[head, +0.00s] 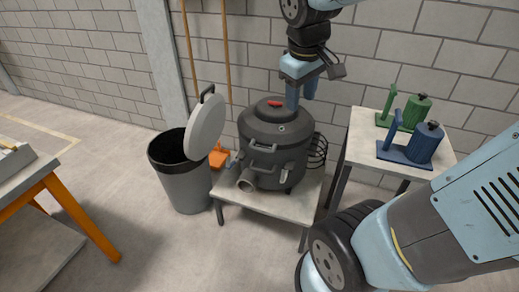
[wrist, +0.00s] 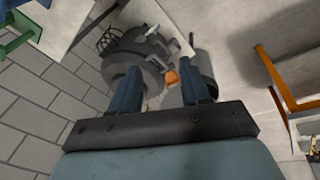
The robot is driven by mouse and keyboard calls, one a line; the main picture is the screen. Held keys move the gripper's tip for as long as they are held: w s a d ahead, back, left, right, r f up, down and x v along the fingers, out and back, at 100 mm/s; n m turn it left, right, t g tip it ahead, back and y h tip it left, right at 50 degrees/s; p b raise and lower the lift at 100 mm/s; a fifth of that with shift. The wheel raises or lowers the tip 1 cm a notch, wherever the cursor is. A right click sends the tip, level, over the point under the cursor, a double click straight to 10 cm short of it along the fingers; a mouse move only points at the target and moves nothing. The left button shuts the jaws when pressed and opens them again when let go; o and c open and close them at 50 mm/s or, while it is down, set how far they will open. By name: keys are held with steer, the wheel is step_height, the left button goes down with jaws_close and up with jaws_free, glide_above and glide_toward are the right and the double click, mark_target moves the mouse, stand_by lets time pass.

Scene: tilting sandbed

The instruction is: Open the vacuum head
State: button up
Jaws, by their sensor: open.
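The vacuum (head: 273,158) is a dark grey canister on a low table. Its head (head: 262,124) is the rounded top, seated on the drum, with a red part (head: 274,103) on it. Two grey handle-like or latch parts (head: 262,147) show on the front. A hose port (head: 247,180) points to the lower left. My gripper (head: 301,98) is open and empty, fingers down, at the upper right of the head; contact cannot be told. In the wrist view, the vacuum (wrist: 128,62) lies beyond the open fingers (wrist: 162,88), partly hidden by the left one.
A grey bin (head: 186,188) with its lid (head: 207,125) raised stands left of the low table (head: 280,204). An orange item (head: 219,158) lies between them. A right-hand table (head: 362,145) holds green and blue items (head: 424,143).

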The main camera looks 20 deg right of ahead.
steer(key=w+a+f+n+g+h, duration=0.2)
steer(key=w+f+n+h, duration=0.2)
steer(key=w+f+n, duration=0.5)
steer(key=w+a+f+n+g+h, duration=0.2)
steer(key=w+f+n+h, duration=0.4)
steer(key=f, duration=0.6)
steer(key=n+t+h, duration=0.5)
steer(key=n+t, duration=0.7)
steer(key=n, duration=1)
glide_toward(260, 150)
steer(key=x, duration=1)
steer(key=shift+w+f, duration=0.3)
steer(key=shift+w, duration=0.1)
steer(key=shift+c, duration=0.2)
jaws_close()
